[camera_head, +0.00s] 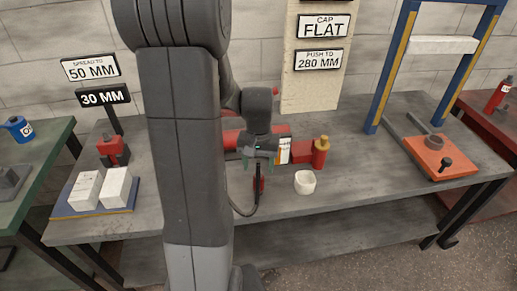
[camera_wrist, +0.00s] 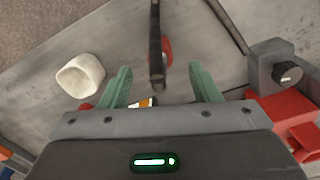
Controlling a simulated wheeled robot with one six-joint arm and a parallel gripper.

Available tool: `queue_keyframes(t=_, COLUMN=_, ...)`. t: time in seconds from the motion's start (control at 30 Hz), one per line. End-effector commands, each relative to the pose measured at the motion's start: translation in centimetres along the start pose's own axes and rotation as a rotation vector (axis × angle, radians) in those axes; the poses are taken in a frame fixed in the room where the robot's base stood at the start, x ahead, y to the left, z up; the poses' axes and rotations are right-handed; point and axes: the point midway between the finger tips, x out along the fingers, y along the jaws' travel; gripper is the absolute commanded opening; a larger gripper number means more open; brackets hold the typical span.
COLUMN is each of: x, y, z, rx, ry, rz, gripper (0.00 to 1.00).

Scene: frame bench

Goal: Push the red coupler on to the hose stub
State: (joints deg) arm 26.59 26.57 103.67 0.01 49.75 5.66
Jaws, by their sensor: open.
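My gripper (camera_head: 258,152) hangs over the middle of the bench, its two green fingers apart in the wrist view (camera_wrist: 163,88). Nothing is clasped between them. A small red part, seemingly the coupler (camera_wrist: 168,48), shows beyond the fingertips, partly hidden by a dark upright bar or hose (camera_wrist: 155,45). In the head view a thin red and black piece (camera_head: 258,185) stands just below my gripper. A black hose (camera_head: 237,208) curves on the bench beside it. I cannot clearly make out which end is the hose stub, and contact with the coupler cannot be told.
A white cup (camera_head: 305,182) stands right of my gripper, near a red cylinder with a yellow top (camera_head: 320,152). White blocks (camera_head: 100,190) lie at left. A blue frame (camera_head: 390,70) and orange plate (camera_head: 440,157) stand at right. Bench between cup and plate is clear.

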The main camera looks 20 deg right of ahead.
Motion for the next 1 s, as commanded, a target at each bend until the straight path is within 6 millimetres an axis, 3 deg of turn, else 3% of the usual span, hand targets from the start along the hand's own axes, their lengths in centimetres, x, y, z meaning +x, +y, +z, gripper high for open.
queue_keyframes(t=0.1, x=-2.8, y=0.0, z=-0.1, rx=0.000, ry=0.005, rz=-0.001, gripper=0.56)
queue_keyframes(t=0.33, x=-5.6, y=0.0, z=0.0, rx=0.000, ry=0.001, rz=0.000, gripper=0.56)
queue_keyframes(t=1.0, x=-5.8, y=0.0, z=0.0, rx=0.000, ry=-0.001, rz=0.000, gripper=0.56)
